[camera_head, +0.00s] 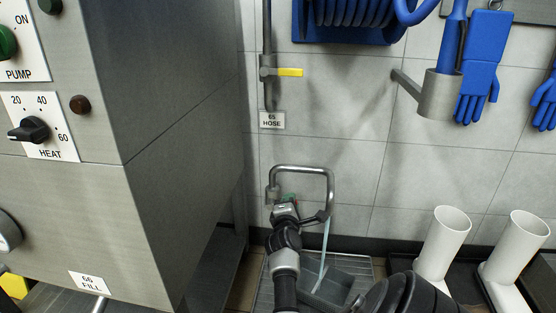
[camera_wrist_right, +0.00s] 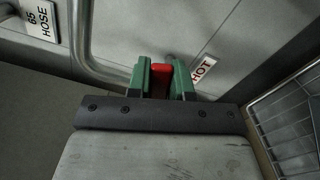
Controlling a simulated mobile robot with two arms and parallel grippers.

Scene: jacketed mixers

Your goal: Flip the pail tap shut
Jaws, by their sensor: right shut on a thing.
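A bent steel spout pipe (camera_head: 302,168) stands out from the tiled wall, low in the middle of the head view. A thin pale-blue stream (camera_head: 324,245) hangs below its right end, like running water. A red tap lever (camera_wrist_right: 161,73) shows in the right wrist view, next to a HOT label (camera_wrist_right: 203,70). My right gripper (camera_wrist_right: 165,70) has its green fingers shut on the red lever. In the head view my right gripper (camera_head: 288,198) is at the spout's left end, and the lever is hidden. The left gripper is not in view.
A grey vessel or grate (camera_head: 340,272) lies low under the spout, partly hidden by my arm. A yellow hose valve handle (camera_head: 290,72) is higher on the wall. A steel mixer cabinet (camera_head: 75,205) fills the left.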

